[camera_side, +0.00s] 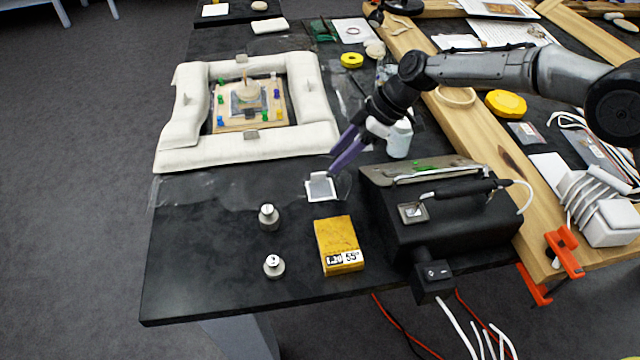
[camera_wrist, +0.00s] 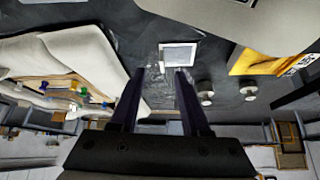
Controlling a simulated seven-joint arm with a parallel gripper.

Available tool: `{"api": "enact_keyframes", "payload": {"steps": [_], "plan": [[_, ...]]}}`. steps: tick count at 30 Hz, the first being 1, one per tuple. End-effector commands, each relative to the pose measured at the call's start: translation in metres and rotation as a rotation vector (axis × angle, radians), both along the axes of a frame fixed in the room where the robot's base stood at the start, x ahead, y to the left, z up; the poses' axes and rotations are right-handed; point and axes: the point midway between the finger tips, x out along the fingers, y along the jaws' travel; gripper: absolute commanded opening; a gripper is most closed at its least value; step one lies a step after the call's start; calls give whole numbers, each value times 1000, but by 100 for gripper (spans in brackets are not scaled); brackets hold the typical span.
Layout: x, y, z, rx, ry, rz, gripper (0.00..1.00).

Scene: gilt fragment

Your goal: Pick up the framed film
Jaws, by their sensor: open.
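The framed film (camera_side: 321,187) is a small grey square with a white border. It lies on the black table, in front of the padded white frame. A small pale tab shows at its back edge in the side view. In the wrist view the framed film (camera_wrist: 179,56) lies just beyond the fingertips, a little right of the middle between them. My gripper (camera_side: 338,168) has purple fingers pointing down at the film's back right. In the wrist view my gripper (camera_wrist: 161,72) is open, with nothing between its fingers. The exact height above the table is hard to tell.
A black machine (camera_side: 440,215) stands close on the right. A yellow box (camera_side: 338,246) and two metal weights (camera_side: 269,217) (camera_side: 274,266) lie in front. White padded bars (camera_side: 245,146) surround a board with coloured pins behind left. The table's front left is clear.

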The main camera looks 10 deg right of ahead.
Motion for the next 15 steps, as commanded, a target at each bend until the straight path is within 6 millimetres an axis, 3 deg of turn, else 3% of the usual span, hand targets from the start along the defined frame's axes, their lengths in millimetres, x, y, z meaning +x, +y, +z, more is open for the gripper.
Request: {"api": "enact_keyframes", "payload": {"steps": [15], "plan": [[2,31,-43,0,1,1,47]]}}
